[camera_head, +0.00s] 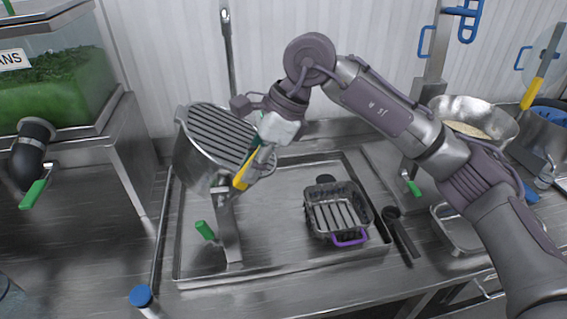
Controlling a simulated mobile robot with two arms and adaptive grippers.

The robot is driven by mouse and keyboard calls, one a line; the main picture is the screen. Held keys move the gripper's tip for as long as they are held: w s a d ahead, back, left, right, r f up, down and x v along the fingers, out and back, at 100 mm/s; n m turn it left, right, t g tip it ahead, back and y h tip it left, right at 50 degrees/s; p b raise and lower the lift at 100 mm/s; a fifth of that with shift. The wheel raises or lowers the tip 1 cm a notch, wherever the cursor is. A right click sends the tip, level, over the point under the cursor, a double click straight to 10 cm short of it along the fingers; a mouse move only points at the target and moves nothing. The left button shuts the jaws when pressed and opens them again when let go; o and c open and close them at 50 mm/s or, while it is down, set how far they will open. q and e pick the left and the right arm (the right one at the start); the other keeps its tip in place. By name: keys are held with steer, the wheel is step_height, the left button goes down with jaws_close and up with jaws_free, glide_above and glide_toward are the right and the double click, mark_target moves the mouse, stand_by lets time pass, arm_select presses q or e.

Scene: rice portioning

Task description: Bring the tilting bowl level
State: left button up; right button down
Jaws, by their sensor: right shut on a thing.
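The tilting bowl (197,167) is a round steel vessel on a post in the left part of a shallow steel tray. Its dark ribbed top or inside faces up, and it leans to one side. A yellow handle (241,180) is at its right side. My right gripper (256,167) reaches in from the right above the tray and is shut on the yellow handle. The fingertips are small and partly hidden. A green lever (204,230) is on the post below the bowl. My left gripper is not in view.
A metal basket with a purple handle (349,239) stands in the tray (275,266). A dark utensil (402,235) lies to its right. A steel bowl (488,112) with pale contents is at the back right. A bin of green food (62,85) is at left.

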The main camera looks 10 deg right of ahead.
arm_select(q)
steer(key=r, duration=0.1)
steer(key=p, duration=0.1)
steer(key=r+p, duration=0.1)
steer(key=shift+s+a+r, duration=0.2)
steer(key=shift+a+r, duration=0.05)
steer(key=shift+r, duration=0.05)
arm_select(e)
steer(key=a+r+h, duration=0.2)
steer(key=a+h, duration=0.5)
steer(key=shift+s, duration=0.15)
steer(key=c, duration=1)
jaws_free()
steer(key=shift+a, duration=0.2)
steer(key=shift+c, duration=0.2)
